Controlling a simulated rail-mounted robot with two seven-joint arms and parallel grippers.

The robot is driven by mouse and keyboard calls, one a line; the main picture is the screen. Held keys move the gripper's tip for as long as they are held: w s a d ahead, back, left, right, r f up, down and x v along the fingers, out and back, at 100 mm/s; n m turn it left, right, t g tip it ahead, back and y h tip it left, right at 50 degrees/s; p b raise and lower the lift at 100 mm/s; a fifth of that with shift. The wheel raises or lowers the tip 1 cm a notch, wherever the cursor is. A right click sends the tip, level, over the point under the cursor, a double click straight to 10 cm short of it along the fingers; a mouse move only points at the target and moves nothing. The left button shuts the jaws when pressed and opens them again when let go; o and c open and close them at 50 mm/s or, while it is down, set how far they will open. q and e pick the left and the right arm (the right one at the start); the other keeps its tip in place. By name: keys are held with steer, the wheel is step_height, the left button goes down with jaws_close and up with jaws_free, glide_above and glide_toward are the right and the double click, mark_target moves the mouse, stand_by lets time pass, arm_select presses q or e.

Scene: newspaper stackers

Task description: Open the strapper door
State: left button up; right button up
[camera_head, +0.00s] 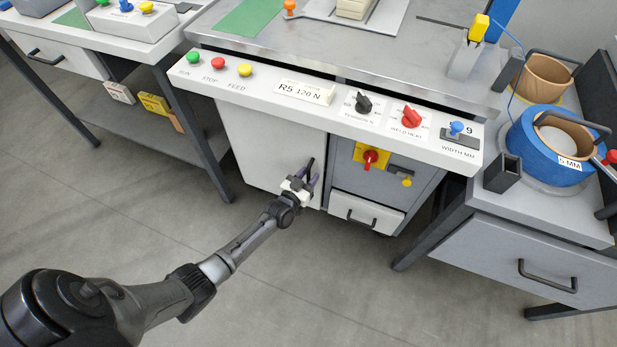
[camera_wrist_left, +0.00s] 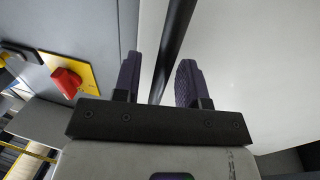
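The strapper door is the plain white panel (camera_head: 258,142) low on the front of the strapper; it looks closed. It fills the right side of the left wrist view (camera_wrist_left: 255,75). A black bar handle (camera_head: 311,164) runs up and down near its right edge. My left gripper (camera_head: 308,177) is at this handle. In the left wrist view the two purple fingers (camera_wrist_left: 158,62) are open, with the handle bar (camera_wrist_left: 174,40) passing between them and gaps visible on both sides. Whether the bar lies fully within finger depth is hard to tell. My right gripper is not in view.
A red knob on a yellow plate (camera_head: 370,158) and a grey latch with a yellow tag (camera_head: 402,172) sit right of the door. Below is a white drawer (camera_head: 365,212). The control ledge (camera_head: 215,70) overhangs the door. Open floor lies in front.

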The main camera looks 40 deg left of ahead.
arm_select(q)
steer(key=shift+c, duration=0.5)
jaws_close()
